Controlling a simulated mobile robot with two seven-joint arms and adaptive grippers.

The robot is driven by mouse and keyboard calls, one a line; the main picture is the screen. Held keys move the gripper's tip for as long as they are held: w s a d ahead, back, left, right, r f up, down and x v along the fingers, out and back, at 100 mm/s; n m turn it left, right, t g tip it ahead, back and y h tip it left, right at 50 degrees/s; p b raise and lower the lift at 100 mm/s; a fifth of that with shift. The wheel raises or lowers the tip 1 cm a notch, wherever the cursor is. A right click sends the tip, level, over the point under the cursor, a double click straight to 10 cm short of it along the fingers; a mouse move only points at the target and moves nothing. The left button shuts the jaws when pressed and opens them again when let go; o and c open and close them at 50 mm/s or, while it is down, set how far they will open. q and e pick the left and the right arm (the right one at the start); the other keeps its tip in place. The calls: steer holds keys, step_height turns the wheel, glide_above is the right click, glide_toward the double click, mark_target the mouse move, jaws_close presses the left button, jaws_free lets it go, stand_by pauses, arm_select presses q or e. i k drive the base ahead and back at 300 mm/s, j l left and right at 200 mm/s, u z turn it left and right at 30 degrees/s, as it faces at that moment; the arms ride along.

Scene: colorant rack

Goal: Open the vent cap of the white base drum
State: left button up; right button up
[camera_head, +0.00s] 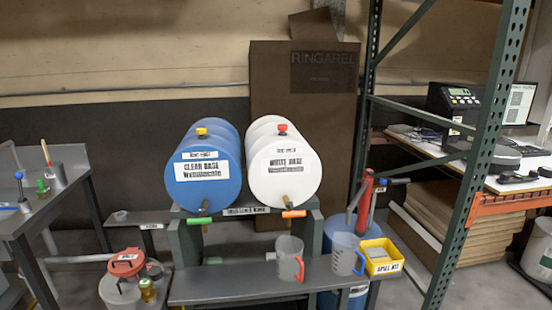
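The white base drum (284,165) lies on its side on a grey stand, with a "WHITE BASE" label on its front end. Its red vent cap (282,128) sits at the top of the front end; whether it is open or shut is too small to tell. A tap with an orange handle (294,214) hangs below the drum. The blue clear base drum (203,168) lies to its left, with a yellow cap (201,131) on top and a green-handled tap (199,221) below. Neither of my grippers is in view.
A grey shelf (225,284) in front holds two clear jugs, one red-handled (289,259). A yellow spill kit bin (380,257) and red pump (365,203) stand right of it. A green rack post (477,150) rises at right. Grey table (50,205) at left.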

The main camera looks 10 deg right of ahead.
mark_target(282, 129)
steer(key=i+l, duration=0.15)
steer(key=l, duration=0.25)
steer(key=i+l+z, duration=0.15)
steer(key=l, duration=0.25)
steer(key=i+l, duration=0.1)
steer(key=l, duration=0.3)
steer(key=i+l+z, duration=0.15)
steer(key=l, duration=0.2)
